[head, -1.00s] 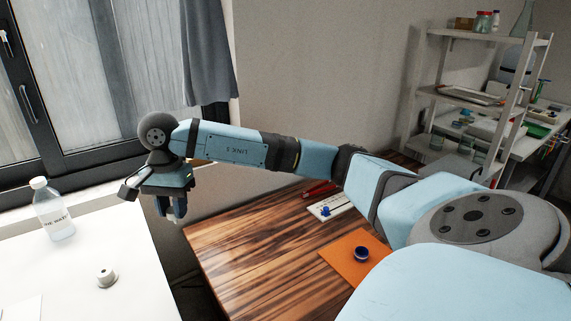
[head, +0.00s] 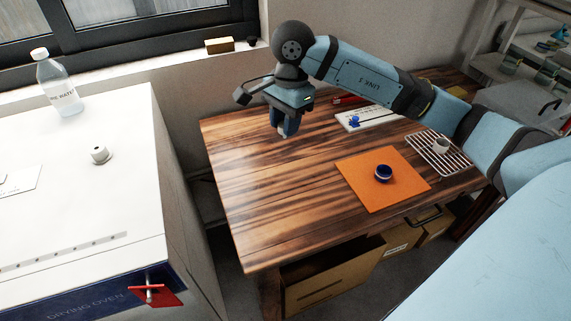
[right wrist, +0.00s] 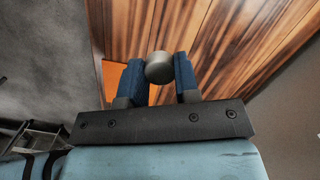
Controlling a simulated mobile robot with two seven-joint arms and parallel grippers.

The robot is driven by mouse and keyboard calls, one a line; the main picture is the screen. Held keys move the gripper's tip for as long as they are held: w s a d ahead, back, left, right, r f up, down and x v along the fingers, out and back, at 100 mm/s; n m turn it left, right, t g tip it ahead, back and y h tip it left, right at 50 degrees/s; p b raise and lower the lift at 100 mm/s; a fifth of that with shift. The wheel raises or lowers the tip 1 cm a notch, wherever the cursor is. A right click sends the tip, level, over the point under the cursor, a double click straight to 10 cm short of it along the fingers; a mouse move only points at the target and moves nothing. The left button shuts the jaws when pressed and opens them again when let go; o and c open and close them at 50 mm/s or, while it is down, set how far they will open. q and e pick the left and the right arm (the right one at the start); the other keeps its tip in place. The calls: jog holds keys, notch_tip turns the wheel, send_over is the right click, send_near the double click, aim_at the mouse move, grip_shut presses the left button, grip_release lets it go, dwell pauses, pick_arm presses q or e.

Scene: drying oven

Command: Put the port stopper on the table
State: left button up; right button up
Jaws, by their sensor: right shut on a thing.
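The port stopper (right wrist: 159,68) is a grey, round-ended piece in the right wrist view. It sits between the blue fingers of my right gripper (right wrist: 160,82), which is shut on it. In the head view my right gripper (head: 286,128) points down above the back left part of the wooden table (head: 255,190); the stopper is mostly hidden there, with only a pale bit at the fingertips. I cannot tell the exact height above the table. My left gripper is not in view.
The white drying oven (head: 125,200) stands left of the table, with a small port fitting (head: 99,155) and a water bottle (head: 60,85) on top. An orange mat (head: 355,190) bears a blue-rimmed cup (head: 383,173). A wire rack (head: 455,160) lies right. The table's left part is clear.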

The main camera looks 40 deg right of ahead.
notch_tip(320, 180, down, 20)
jog(key=shift+r+b, duration=0.2)
jog(key=shift+b, duration=0.8)
jog(key=shift+f, duration=0.1)
jog(key=o, duration=0.9)
jog(key=r, duration=0.4)
jog(key=d+r+p, duration=0.1)
jog(key=r, duration=0.7)
jog(key=shift+w+d+r, duration=0.1)
jog(key=shift+d, duration=0.05)
